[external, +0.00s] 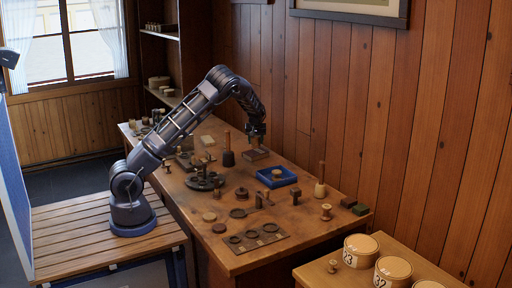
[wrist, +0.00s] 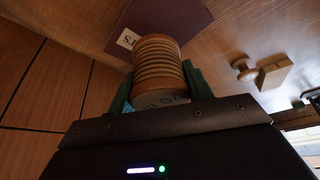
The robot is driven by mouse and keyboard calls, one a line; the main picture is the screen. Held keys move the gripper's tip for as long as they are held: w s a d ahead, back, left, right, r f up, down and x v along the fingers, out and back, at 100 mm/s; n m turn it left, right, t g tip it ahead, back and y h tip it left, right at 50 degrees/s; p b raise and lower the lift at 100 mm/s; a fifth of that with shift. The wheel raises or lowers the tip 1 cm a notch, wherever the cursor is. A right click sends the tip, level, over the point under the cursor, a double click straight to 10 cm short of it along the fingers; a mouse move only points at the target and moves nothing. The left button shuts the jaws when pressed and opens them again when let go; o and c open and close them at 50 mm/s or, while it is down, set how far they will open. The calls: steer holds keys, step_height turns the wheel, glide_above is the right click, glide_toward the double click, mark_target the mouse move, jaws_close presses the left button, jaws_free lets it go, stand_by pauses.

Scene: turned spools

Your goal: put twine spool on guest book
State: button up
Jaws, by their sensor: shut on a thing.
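The twine spool (wrist: 158,62), a ribbed tan cylinder with a pale printed end, is between the green fingers of my gripper (wrist: 157,85) in the wrist view. My gripper is shut on it. A dark maroon book (wrist: 180,18) with a pale label lies beyond the spool in the wrist view, partly covered by it; I take it as the guest book, though its label is not fully readable. In the external view my gripper (external: 257,137) is above the book (external: 256,155) toward the wall side of the table. The held spool is too small to make out there.
A blue tray (external: 262,181) with a round piece inside stands nearer the camera. A dark wheel-like stand (external: 204,181), a board with round recesses (external: 262,241) and several small spools occupy the table.

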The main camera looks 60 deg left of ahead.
mark_target(256, 145)
steer(key=shift+f, duration=1.45)
steer(key=shift+f, duration=0.1)
steer(key=o, duration=1)
